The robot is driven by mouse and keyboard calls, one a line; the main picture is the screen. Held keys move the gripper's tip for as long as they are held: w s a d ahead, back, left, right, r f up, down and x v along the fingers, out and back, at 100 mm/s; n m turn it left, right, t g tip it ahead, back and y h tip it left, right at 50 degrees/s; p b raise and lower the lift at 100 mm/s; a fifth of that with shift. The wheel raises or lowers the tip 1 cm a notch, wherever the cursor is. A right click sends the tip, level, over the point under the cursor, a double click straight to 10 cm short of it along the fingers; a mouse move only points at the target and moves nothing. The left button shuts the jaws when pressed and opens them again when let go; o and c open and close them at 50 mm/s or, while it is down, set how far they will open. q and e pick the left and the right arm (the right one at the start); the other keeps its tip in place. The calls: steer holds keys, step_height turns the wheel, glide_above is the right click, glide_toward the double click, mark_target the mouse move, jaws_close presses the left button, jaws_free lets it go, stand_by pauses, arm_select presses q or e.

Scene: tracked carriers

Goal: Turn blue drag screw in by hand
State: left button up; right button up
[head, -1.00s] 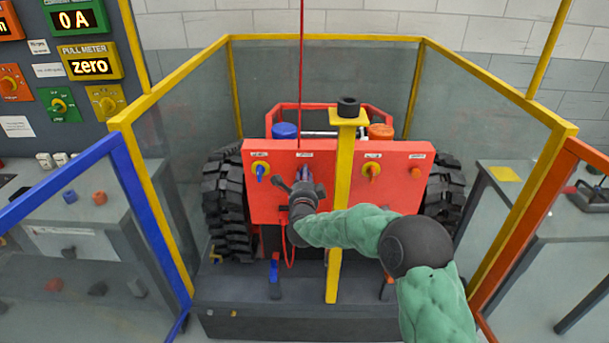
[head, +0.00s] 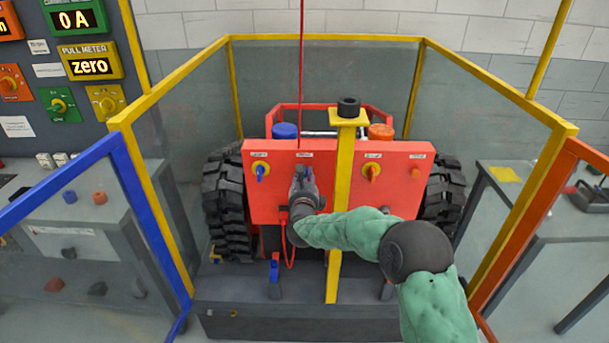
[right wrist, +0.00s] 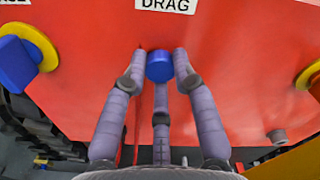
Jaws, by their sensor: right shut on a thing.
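The blue drag screw (right wrist: 160,66) stands on the red panel (head: 330,205), under a white label reading DRAG in the right wrist view. My right gripper (right wrist: 160,68) is shut on the screw, with fingers at its left and right sides and one below. In the head view my right gripper (head: 303,185) reaches the panel left of the yellow post and hides most of the screw. My left gripper is not in view.
A yellow post (head: 342,210) stands in front of the panel, close to my right forearm. Blue (head: 260,170) and orange (head: 373,170) knobs on yellow discs flank the screw. Yellow-framed clear walls enclose the carrier. The pull meter (head: 90,64) reads zero.

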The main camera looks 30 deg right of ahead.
stand_by(0.3)
steer(key=m, duration=0.9)
steer(key=shift+m, duration=0.4)
steer(key=o, duration=0.9)
steer(key=shift+o, duration=0.2)
